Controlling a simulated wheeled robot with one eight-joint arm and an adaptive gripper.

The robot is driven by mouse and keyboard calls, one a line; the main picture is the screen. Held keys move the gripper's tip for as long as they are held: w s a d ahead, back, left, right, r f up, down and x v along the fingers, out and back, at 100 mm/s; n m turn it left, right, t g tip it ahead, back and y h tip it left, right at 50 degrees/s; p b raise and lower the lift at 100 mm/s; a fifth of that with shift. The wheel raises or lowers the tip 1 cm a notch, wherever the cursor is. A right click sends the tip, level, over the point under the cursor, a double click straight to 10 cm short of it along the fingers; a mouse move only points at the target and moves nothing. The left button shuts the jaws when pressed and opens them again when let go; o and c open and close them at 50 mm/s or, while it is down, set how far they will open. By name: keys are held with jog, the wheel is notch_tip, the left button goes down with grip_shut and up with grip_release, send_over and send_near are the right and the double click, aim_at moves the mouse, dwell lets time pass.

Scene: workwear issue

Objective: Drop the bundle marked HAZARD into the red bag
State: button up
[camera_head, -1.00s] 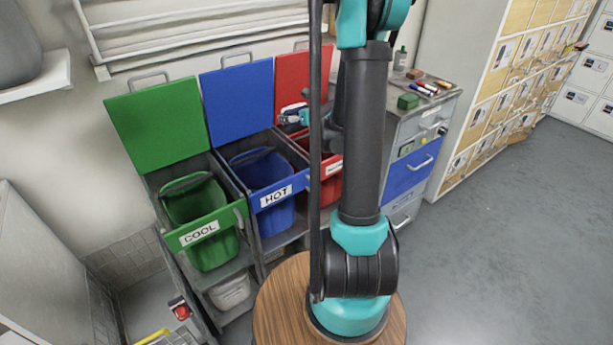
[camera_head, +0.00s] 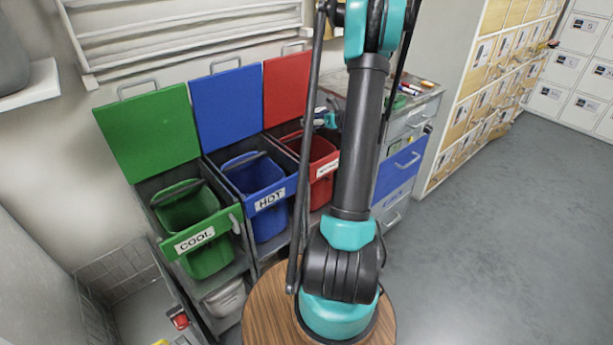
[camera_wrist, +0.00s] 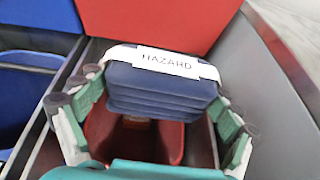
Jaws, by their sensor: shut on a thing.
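My gripper (camera_wrist: 157,102) is shut on a folded dark blue bundle with a white band marked HAZARD (camera_wrist: 165,88), one finger on each side. In the wrist view the bundle is above the red bag (camera_wrist: 98,133), whose inside shows below and beside it. In the head view the red bag (camera_head: 319,163) hangs in the rightmost bin frame, its label partly hidden by my arm. My gripper (camera_head: 326,117) shows small there, near the back right of that bag. The bundle is hard to make out in that view.
A blue bag marked HOT (camera_head: 262,180) and a green bag marked COOL (camera_head: 195,215) stand to the left. Raised green, blue and red lids (camera_head: 288,88) stand behind them. A grey drawer cabinet (camera_head: 408,130) with small items on top is to the right.

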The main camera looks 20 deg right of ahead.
jog(key=shift+f, duration=2.75)
jog(key=o, duration=1)
jog(key=v, duration=1.2)
